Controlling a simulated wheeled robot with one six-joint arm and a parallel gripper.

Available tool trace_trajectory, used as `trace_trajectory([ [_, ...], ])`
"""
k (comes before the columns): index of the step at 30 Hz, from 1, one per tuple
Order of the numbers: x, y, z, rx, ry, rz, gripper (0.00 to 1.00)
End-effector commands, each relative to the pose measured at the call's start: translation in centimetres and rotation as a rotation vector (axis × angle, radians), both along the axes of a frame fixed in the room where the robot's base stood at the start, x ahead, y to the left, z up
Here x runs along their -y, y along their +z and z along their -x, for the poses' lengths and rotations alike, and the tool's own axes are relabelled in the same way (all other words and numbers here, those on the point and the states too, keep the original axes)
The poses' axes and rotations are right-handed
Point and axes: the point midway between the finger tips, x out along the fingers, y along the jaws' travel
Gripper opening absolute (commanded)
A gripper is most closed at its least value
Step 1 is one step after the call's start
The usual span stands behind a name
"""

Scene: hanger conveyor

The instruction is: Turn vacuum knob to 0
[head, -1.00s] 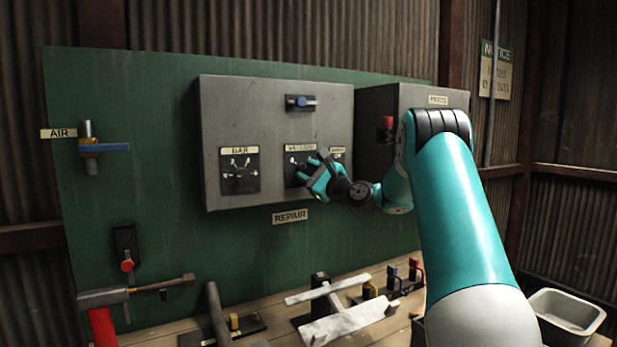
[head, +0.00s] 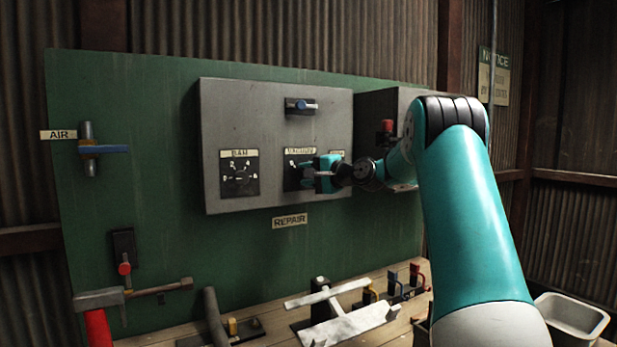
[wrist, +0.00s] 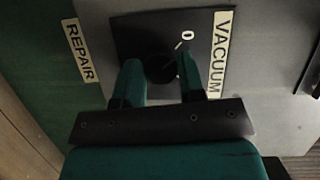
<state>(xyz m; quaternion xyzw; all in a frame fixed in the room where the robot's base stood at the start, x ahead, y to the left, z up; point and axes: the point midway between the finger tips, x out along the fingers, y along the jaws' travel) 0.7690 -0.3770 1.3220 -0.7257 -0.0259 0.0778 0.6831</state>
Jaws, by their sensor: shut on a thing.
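The vacuum knob (wrist: 163,70) is a dark round knob on a black dial plate (wrist: 133,33) under the VACUUM label (wrist: 220,52). In the wrist view a white 0 and a short pale line show beside the knob, toward the label. My gripper (wrist: 163,78) has its two teal fingers on either side of the knob and is shut on it. In the head view my gripper (head: 312,174) is at the dial plate on the grey box (head: 225,120) and hides most of the dial. The knob's exact setting is hard to read.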

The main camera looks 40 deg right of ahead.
Motion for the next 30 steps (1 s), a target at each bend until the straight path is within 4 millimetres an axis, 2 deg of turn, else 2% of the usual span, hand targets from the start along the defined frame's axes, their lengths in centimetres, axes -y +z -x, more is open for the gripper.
trace_trajectory([
  [9, -0.04, -0.39, 0.04, -0.038, 0.002, 0.104, 0.13],
  [25, -0.04, -0.46, 0.03, -0.045, 0.002, 0.121, 0.13],
  [26, -0.04, -0.46, 0.03, -0.045, 0.002, 0.121, 0.43],
  [28, -0.04, -0.40, 0.03, -0.043, 0.002, 0.122, 0.59],
  [30, -0.04, -0.31, 0.02, -0.041, 0.002, 0.122, 0.61],
])
